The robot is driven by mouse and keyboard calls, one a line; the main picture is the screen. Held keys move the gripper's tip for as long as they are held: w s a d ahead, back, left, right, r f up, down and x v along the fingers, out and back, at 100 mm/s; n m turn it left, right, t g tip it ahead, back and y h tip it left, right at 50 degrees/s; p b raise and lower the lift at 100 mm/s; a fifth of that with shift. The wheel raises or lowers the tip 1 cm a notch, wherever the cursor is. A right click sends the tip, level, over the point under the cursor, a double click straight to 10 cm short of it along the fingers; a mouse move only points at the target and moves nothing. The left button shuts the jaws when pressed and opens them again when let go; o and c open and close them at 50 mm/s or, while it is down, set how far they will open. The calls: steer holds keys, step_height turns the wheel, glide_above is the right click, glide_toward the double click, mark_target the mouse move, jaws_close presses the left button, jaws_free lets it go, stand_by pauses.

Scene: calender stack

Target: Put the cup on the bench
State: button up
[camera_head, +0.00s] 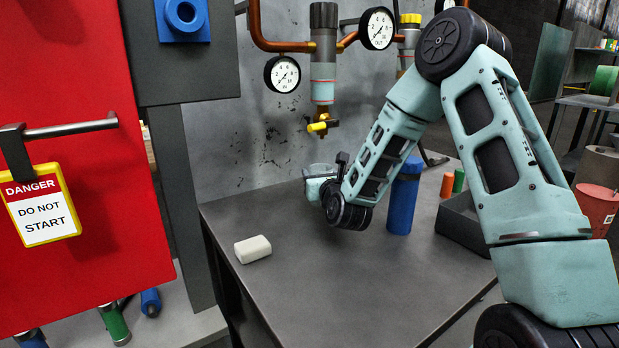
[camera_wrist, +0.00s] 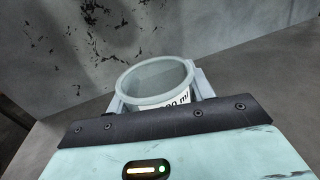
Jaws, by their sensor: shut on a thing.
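The cup (camera_wrist: 152,101) is a pale, translucent round vessel with a white printed label, partly hidden by my wrist. My gripper (camera_wrist: 160,88) is shut on it, with a finger on each side, and its open rim faces up. In the head view the cup (camera_head: 322,168) shows only as a small pale rim at the end of my arm. My gripper (camera_head: 320,186) is at the back left part of the grey bench (camera_head: 330,290), near the wall. I cannot tell whether the cup's base touches the bench top.
A blue cylinder (camera_head: 403,200) stands right of my wrist, by a dark grey bin (camera_head: 462,222). A yellow-handled tap (camera_head: 318,126) hangs above the bench. The front middle of the bench is clear.

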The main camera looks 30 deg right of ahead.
steer(key=shift+f, duration=0.15)
steer(key=shift+f, duration=0.15)
steer(key=o, duration=1)
steer(key=shift+c, duration=0.2)
